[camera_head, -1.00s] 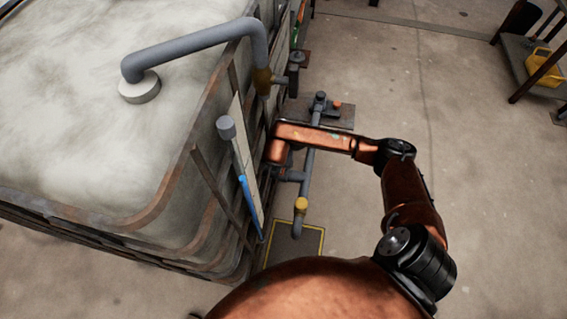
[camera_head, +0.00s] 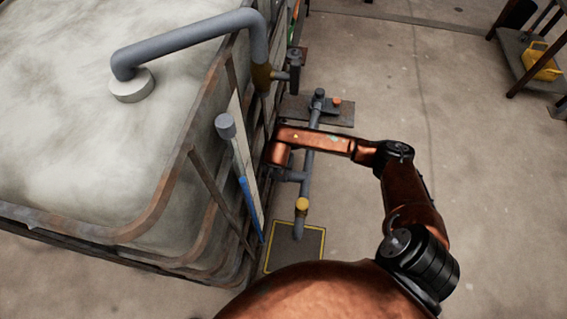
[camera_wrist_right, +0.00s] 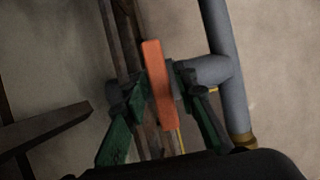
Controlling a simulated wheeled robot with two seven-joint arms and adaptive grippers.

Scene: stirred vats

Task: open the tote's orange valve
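The tote (camera_head: 126,226) is a cloudy white tank in a rusty cage, at the left of the head view. Its orange valve handle (camera_wrist_right: 157,85) stands as a long upright bar in the middle of the right wrist view. My right gripper (camera_wrist_right: 152,88) has its green fingers apart, one on each side of the handle. The right finger looks close to the handle and a gap shows on the left; I cannot tell whether either touches. In the head view my copper arm hides the valve and the right gripper. My left gripper is out of view.
A grey pipe (camera_head: 312,150) with a yellow-brown fitting (camera_head: 301,204) runs beside the tote, above a yellow-edged floor plate (camera_head: 313,262). A grey hose (camera_head: 190,37) arches off the tote's top. A shelf with a yellow bin (camera_head: 541,65) stands far right.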

